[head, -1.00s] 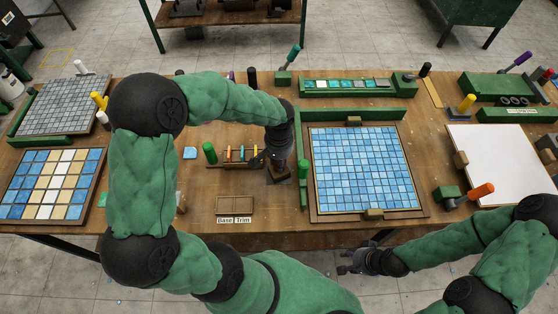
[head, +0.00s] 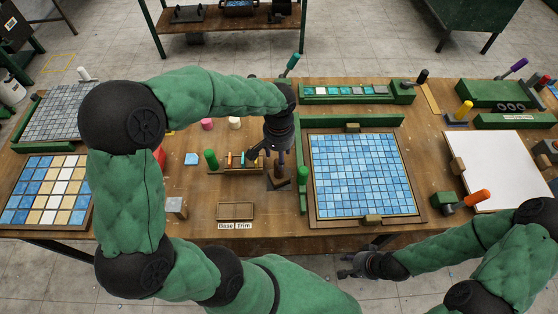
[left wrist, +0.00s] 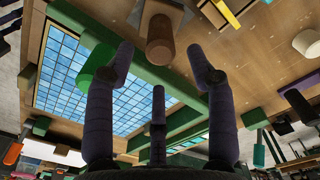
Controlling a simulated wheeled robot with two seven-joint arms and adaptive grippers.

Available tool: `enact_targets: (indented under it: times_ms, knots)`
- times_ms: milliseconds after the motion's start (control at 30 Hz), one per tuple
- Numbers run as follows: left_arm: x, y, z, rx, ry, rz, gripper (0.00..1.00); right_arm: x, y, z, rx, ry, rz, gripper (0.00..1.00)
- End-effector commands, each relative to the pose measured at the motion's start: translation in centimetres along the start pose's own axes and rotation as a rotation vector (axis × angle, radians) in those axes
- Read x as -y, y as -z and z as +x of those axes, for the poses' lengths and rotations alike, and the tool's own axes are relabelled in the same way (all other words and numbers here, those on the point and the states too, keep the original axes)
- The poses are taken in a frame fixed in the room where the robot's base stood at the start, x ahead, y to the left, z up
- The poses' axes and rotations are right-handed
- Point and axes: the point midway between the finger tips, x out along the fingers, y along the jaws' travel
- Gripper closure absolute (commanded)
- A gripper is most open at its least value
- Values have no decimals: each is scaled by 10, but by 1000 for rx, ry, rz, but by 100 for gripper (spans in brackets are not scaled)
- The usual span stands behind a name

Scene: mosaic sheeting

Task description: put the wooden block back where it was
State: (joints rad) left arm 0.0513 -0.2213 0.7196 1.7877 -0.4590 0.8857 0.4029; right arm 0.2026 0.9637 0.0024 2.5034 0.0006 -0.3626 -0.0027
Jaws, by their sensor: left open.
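A brown wooden cylinder on a flat base (left wrist: 160,42) stands just beyond my left fingertips in the left wrist view; it looks like the wooden block with a knob. In the head view its dark base (head: 278,184) shows on the table just left of the mosaic panel, partly hidden by the gripper. My left gripper (head: 268,160) is open and empty, above and behind that base; its spread fingers fill the middle of the left wrist view (left wrist: 160,75). My right gripper (head: 347,266) is open and empty in front of the table edge.
The blue mosaic panel (head: 323,210) lies right of the base, with a green rail and a green upright handle (head: 303,175) between. A rack of coloured tools (head: 236,168) stands left. A Base/Trim tray (head: 235,211) is at the front. Bare table surrounds the base.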

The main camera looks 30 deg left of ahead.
Motion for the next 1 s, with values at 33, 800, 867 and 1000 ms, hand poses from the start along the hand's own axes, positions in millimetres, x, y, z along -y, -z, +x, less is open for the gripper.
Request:
enact_targets:
  times_ms: [33, 800, 867, 1000]
  knots:
    - [0, 0, -11, -2, 0, 0, 45, 1, 0, -3, 0, 0, 0, 60]
    - [0, 0, -41, 1, 0, -1, 45, 2, 0, -7, 0, 0, 0, 60]
    - [0, 0, -41, 1, 0, -1, 45, 2, 0, -7, 0, 0, 0, 60]
    - [0, 0, -41, 1, 0, -1, 45, 2, 0, -7, 0, 0, 0, 60]
